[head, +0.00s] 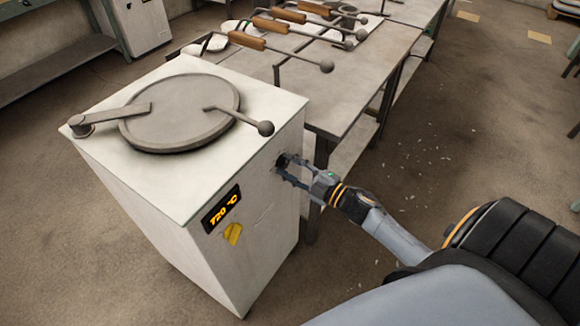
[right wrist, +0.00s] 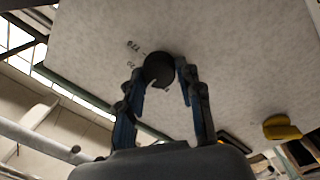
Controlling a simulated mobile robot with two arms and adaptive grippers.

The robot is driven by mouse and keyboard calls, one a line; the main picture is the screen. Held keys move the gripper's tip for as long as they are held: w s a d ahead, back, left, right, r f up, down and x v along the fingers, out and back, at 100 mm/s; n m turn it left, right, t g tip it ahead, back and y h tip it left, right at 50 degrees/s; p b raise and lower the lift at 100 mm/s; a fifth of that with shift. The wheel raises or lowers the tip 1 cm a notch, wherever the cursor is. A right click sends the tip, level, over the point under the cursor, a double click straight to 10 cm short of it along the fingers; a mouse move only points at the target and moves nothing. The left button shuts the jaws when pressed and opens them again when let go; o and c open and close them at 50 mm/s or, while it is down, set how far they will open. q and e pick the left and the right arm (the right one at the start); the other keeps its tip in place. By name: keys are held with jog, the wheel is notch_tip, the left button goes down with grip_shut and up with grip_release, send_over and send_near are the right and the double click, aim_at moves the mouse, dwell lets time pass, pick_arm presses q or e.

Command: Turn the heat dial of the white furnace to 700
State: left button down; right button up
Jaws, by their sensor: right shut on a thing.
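The white furnace (head: 200,200) stands at the left of centre in the head view. Its display (head: 221,209) shows 720 °C in orange digits. The black round heat dial (head: 281,161) is on the furnace's side face, partly covered by my gripper; it also shows in the right wrist view (right wrist: 159,69), with small marks beside it. My right gripper (head: 284,167) is shut on the dial, with one finger on each side of it in the right wrist view (right wrist: 160,76). My left gripper is not in view.
A round lid (head: 180,115) with a ball-ended handle (head: 265,128) lies on the furnace top. A metal table (head: 350,95) with several wooden-gripped tools stands close behind the furnace. A yellow piece (head: 233,233) is below the display. The floor to the right is mostly clear.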

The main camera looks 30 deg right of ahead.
jog(key=o, duration=1.2)
jog(key=shift+s+d+f, duration=0.1)
jog(key=shift+s, duration=0.25)
jog(key=v, duration=1.1)
jog(key=shift+s, duration=0.15)
